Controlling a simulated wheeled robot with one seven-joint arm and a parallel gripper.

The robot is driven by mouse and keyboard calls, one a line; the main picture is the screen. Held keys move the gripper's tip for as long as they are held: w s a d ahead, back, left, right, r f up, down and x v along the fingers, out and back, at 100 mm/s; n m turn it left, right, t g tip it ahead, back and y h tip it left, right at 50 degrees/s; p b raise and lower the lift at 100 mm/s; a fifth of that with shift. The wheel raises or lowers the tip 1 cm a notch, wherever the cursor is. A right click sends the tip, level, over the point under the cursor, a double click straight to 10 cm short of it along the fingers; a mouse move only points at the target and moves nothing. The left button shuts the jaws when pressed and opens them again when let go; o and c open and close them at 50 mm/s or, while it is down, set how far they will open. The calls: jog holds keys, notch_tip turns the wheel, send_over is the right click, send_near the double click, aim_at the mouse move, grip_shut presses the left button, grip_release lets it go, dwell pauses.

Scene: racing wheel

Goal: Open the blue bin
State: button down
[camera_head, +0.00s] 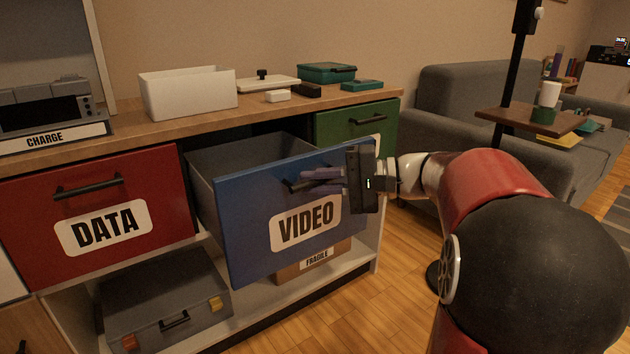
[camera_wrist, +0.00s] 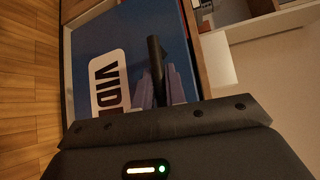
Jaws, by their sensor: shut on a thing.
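The blue bin (camera_head: 245,225) is a drawer with a white VIDEO label, in the middle of the cabinet in the head view. It stands pulled out from the cabinet, and its grey inside shows from above. Its front also shows in the wrist view (camera_wrist: 105,45). Its dark bar handle (camera_head: 294,187) runs across the upper front, and in the wrist view (camera_wrist: 155,55) it passes between my fingers. My gripper (camera_head: 312,180) reaches in from the right and is shut on the handle. Part of the handle is hidden behind the fingers.
A red DATA bin (camera_head: 150,190) is closed at the left, and a green bin (camera_head: 345,121) is at the right. A grey case (camera_head: 165,295) and a FRAGILE box (camera_head: 290,272) sit on the lower shelf. Wooden floor (camera_head: 400,300) lies clear in front. A grey sofa (camera_head: 450,90) stands behind my arm.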

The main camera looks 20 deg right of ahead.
jog(key=c, duration=1.5)
grip_release()
jog(key=shift+o, duration=0.2)
jog(key=v, duration=0.7)
jog(key=shift+s+d+p, duration=0.2)
jog(key=shift+d+p, duration=0.2)
